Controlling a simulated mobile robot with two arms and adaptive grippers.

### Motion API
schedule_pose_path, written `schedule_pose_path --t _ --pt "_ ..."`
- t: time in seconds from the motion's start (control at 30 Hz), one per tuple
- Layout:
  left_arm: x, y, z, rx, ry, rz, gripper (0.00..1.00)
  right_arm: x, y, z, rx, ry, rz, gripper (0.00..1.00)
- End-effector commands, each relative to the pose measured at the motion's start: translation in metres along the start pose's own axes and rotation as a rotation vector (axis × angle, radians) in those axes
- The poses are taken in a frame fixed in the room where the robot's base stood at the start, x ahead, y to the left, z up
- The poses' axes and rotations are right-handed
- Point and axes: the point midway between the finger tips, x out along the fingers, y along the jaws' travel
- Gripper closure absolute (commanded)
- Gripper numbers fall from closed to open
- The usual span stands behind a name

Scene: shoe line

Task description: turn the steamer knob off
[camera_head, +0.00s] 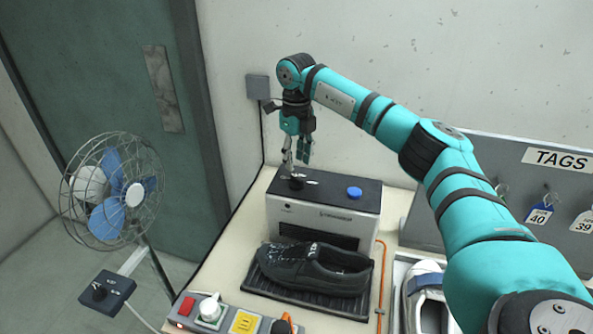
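The steamer (366,226) is a light box with a dark top, standing on the bench against the wall. A small black knob (296,183) sits at the left of its top, with a light mark beside it. A round blue cap (354,193) sits on the right part of the top. My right gripper (296,165) points down just above the black knob, with a visible gap between its fingers. I cannot tell whether the fingertips touch the knob. My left gripper is out of view.
A black shoe (313,268) lies on a dark ribbed mat before the steamer. A power strip (230,316) runs along the front. A caged fan (112,190) stands at the left. A tag board (500,160) and a light shoe (428,300) are at the right.

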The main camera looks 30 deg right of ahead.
Motion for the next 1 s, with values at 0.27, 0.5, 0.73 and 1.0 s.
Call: schedule_pose_path --t 0.27,0.5,0.73,1.0 --pt "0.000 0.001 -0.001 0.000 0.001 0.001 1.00 -0.053 0.000 0.001 0.000 -0.002 0.001 0.65" --pt "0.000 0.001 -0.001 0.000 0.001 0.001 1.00 -0.068 0.000 0.000 0.000 0.001 0.001 0.65" --pt "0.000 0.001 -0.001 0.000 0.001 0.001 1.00 -0.068 0.000 0.000 0.000 0.001 0.001 0.65" --pt "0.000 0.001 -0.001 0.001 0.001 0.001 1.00 -0.068 0.000 0.000 0.000 0.000 0.001 0.65"
